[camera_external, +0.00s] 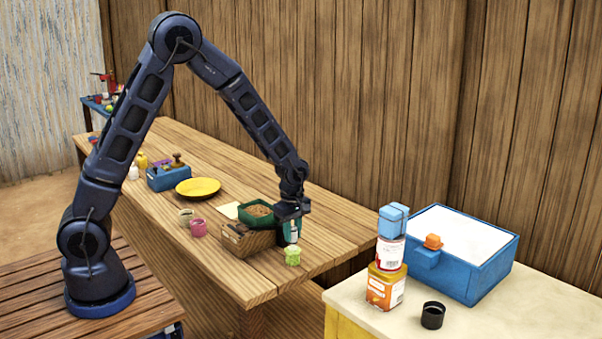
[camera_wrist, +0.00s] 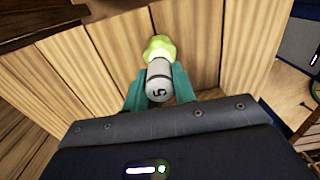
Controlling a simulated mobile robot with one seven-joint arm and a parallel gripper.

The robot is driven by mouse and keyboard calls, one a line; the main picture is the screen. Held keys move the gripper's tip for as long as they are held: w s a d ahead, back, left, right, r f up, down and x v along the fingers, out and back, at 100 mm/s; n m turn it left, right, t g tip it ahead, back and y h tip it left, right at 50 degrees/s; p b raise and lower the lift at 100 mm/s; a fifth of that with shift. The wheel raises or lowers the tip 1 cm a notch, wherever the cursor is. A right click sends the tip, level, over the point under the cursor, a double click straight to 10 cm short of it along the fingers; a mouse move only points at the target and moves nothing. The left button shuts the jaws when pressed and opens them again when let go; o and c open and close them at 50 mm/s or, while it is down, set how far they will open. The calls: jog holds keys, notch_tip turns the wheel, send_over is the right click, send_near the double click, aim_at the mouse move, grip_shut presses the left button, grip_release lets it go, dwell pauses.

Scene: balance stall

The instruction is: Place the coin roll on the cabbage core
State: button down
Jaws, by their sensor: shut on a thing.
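The coin roll (camera_wrist: 159,80) is a grey-white cylinder marked "5". In the wrist view it sits between the two teal fingers of my gripper (camera_wrist: 160,92), which is shut on it. The cabbage core (camera_wrist: 158,46) is a yellow-green lump, just beyond the far end of the roll in the wrist view; I cannot tell whether they touch. In the external view the cabbage core (camera_external: 292,256) stands on the wooden table near its front right edge. My gripper (camera_external: 291,232) is there above and just behind it, and the roll is hidden by the fingers.
A woven basket (camera_external: 246,243) and a green box (camera_external: 257,213) stand left of my gripper. The wooden table (camera_external: 330,232) is clear to the right.

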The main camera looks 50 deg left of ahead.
jog(key=shift+f, duration=0.9)
jog(key=shift+f, duration=0.15)
jog(key=c, duration=1.1)
grip_release()
jog(key=shift+c, duration=0.2)
